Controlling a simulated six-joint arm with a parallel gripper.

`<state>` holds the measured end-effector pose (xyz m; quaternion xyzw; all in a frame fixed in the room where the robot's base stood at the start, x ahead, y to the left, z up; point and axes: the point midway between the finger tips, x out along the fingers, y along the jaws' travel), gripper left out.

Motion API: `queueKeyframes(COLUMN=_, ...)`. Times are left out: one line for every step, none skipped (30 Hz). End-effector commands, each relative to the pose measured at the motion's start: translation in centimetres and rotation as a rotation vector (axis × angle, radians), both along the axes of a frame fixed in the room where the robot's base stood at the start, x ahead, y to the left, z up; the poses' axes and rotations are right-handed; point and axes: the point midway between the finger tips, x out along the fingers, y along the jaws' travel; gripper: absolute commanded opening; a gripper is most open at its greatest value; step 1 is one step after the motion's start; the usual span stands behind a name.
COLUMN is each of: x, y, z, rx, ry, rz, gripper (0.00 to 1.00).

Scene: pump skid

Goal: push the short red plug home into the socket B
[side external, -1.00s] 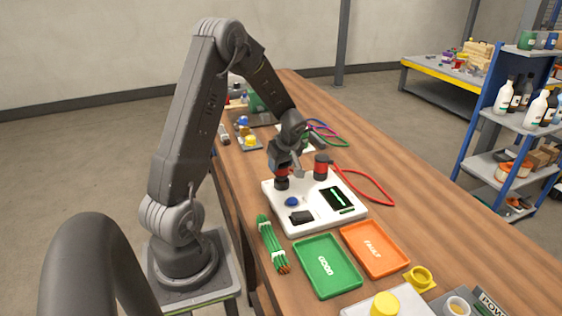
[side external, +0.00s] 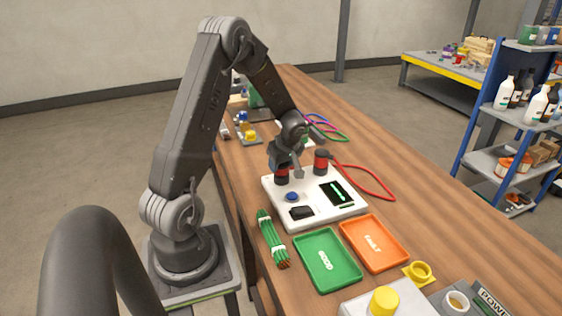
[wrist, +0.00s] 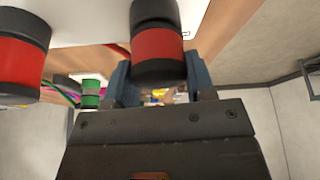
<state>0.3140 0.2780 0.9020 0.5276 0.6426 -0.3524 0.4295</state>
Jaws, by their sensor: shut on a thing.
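A white test box (side external: 322,211) stands on the bench. My gripper (side external: 284,165) is above its left rear corner, shut on a short red plug (wrist: 160,43). In the wrist view the plug has a red band, and its black end lies between my jaws (wrist: 150,80). A black collar (wrist: 155,10) adjoins the far end of the red band at the box. I cannot tell how deep the plug sits. A second red-and-black plug (side external: 321,165) stands upright to the right; it also shows large in the wrist view (wrist: 20,55). Socket labels cannot be read.
A red cable (side external: 375,185) loops right of the box. A green tray (side external: 327,283), an orange tray (side external: 390,258) and a green wire bundle (side external: 270,237) lie in front. A blue button (side external: 292,196) and a dark screen (side external: 337,195) are on the box.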

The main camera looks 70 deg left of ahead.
Motion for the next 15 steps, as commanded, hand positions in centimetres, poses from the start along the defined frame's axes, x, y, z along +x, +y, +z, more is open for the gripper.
queueKeyframes(x=0.03, y=0.0, z=-0.1, rx=0.0, ry=-0.001, rz=0.0, gripper=0.21)
queueKeyframes(x=0.03, y=0.0, z=-0.14, rx=0.0, ry=-0.001, rz=0.0, gripper=0.21)
queueKeyframes(x=0.03, y=0.01, z=-0.22, rx=0.0, ry=-0.001, rz=0.0, gripper=0.21)
queueKeyframes(x=0.03, y=0.0, z=-0.27, rx=0.0, ry=-0.001, rz=0.0, gripper=0.21)
queueKeyframes(x=0.03, y=0.0, z=-0.33, rx=0.0, ry=-0.001, rz=0.0, gripper=0.21)
queueKeyframes(x=0.02, y=0.0, z=-0.41, rx=0.0, ry=0.0, rz=0.0, gripper=0.21)
queueKeyframes(x=0.02, y=0.0, z=-0.47, rx=0.0, ry=0.0, rz=0.0, gripper=0.21)
queueKeyframes(x=0.02, y=0.0, z=-0.53, rx=0.0, ry=0.0, rz=0.0, gripper=0.21)
queueKeyframes(x=0.01, y=0.0, z=-0.57, rx=0.0, ry=0.0, rz=0.0, gripper=0.21)
queueKeyframes(x=0.01, y=0.0, z=-0.56, rx=0.0, ry=0.0, rz=0.0, gripper=0.21)
queueKeyframes(x=0.01, y=-0.01, z=-0.56, rx=0.0, ry=0.0, rz=0.0, gripper=0.21)
queueKeyframes(x=0.0, y=0.0, z=-0.56, rx=0.0, ry=0.0, rz=0.0, gripper=0.21)
queueKeyframes(x=0.0, y=0.0, z=-0.56, rx=0.0, ry=0.0, rz=0.0, gripper=0.21)
queueKeyframes(x=0.0, y=-0.01, z=-0.56, rx=0.0, ry=0.0, rz=0.0, gripper=0.21)
queueKeyframes(x=0.0, y=-0.01, z=-0.56, rx=0.0, ry=0.0, rz=0.0, gripper=0.51)
